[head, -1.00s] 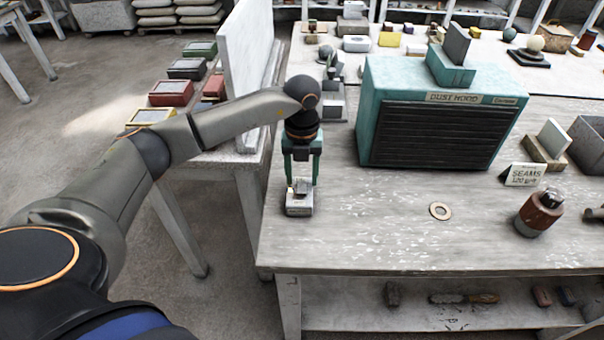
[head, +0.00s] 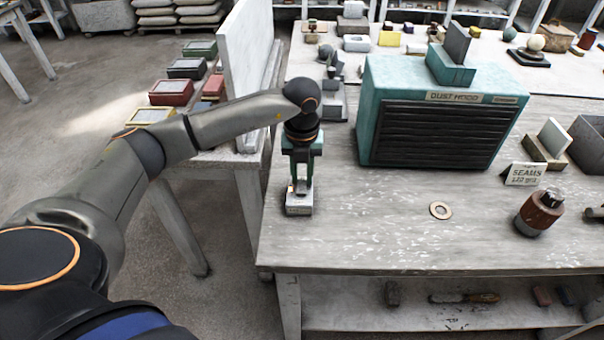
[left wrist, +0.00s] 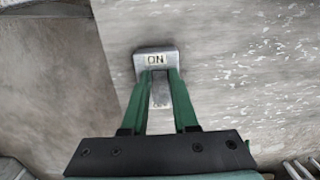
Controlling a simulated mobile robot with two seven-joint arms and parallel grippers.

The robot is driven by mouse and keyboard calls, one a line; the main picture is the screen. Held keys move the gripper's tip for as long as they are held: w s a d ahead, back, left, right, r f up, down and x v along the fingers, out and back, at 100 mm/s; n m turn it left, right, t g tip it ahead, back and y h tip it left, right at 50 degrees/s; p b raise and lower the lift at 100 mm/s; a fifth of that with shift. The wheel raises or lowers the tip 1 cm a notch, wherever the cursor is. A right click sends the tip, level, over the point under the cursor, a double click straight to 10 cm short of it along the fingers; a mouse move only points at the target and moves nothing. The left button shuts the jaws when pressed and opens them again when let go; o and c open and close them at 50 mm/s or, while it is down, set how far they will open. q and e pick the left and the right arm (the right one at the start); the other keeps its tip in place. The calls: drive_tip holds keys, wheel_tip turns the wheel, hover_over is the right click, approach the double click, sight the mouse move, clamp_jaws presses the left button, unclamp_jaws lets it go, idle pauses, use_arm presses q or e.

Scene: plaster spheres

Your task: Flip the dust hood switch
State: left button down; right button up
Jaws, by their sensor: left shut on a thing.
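The dust hood switch is a small grey box (head: 299,207) near the left front edge of the workbench. In the left wrist view its face (left wrist: 154,60) carries an upright "ON" label at the far end. A second label lower on it is partly hidden between the fingers. My left gripper (head: 300,187) points down over the switch, its green fingers closed in on the switch's lever. In the left wrist view the fingertips (left wrist: 160,73) flank the grey lever. The teal dust hood (head: 440,115) with dark slats stands behind and to the right. My right gripper is not in view.
The workbench (head: 370,230) is clear right of the switch up to a metal ring (head: 440,210). A "SEAMS" sign (head: 525,174) and a reddish-brown weight (head: 539,213) stand farther right. A white upright panel (head: 246,70) is at the left behind my arm.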

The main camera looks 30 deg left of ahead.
use_arm(q)
drive_tip(key=shift+s+t+y+b, duration=0.15)
drive_tip(key=shift+t+y+b, duration=0.25)
drive_tip(key=shift+t+b, duration=0.15)
drive_tip(key=shift+s+d+t+y+b, duration=0.15)
drive_tip(key=shift+t+y+b, duration=0.15)
drive_tip(key=shift+t+b, duration=0.5)
drive_tip(key=shift+s+r+t+b, duration=0.1)
drive_tip(key=shift+t+b, duration=0.15)
drive_tip(key=shift+b, duration=0.35)
drive_tip(key=shift+r+y, duration=0.15)
drive_tip(key=shift+y, duration=0.15)
drive_tip(key=c, duration=0.8)
unclamp_jaws()
drive_tip(key=shift+o, duration=0.6)
drive_tip(key=shift+d, duration=0.1)
